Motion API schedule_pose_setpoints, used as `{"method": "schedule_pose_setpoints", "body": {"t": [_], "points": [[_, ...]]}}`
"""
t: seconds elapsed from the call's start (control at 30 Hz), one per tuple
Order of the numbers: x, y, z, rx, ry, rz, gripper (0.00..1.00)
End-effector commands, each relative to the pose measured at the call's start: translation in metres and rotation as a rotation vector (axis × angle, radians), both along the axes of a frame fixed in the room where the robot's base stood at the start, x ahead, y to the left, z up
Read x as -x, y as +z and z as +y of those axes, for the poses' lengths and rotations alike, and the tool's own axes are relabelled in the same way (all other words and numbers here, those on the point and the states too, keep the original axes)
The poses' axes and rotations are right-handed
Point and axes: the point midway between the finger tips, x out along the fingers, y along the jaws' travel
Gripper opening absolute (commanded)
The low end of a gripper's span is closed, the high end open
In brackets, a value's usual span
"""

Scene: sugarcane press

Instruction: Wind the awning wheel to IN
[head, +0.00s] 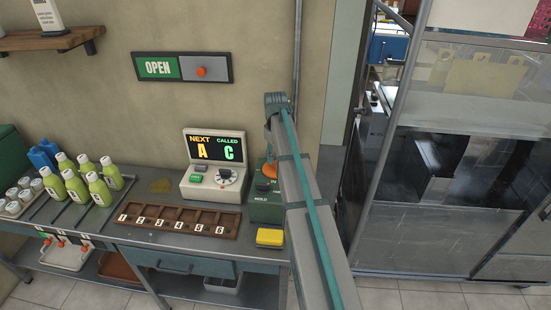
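I cannot make out a wheel marked IN in the head view. My arm rises from the bottom centre and bends near the wall, covering part of the counter's right end. My gripper is not visible; it is hidden behind the arm or out of view. Beside the arm, a green box (264,208) stands on the counter with a dark knob on it. Above the box is a small orange part (270,171), partly covered by my arm; I cannot tell what it belongs to.
The metal counter (150,207) carries green juice bottles (75,187), a NEXT/CALLED display (214,165), a numbered wooden tray (180,219) and a yellow block (270,237). An OPEN sign (182,67) hangs on the wall. A glass-fronted cabinet (440,200) stands at right.

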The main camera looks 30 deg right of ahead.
Motion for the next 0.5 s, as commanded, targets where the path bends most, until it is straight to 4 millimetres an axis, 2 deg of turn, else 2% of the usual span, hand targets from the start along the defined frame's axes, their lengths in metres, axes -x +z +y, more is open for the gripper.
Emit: {"method": "schedule_pose_setpoints", "body": {"t": [0.2, 0.5], "points": [[0.0, -0.02, 0.0, 0.0, -0.001, 0.0, 0.39], [0.0, -0.025, 0.0, 0.001, -0.001, -0.001, 0.39]]}}
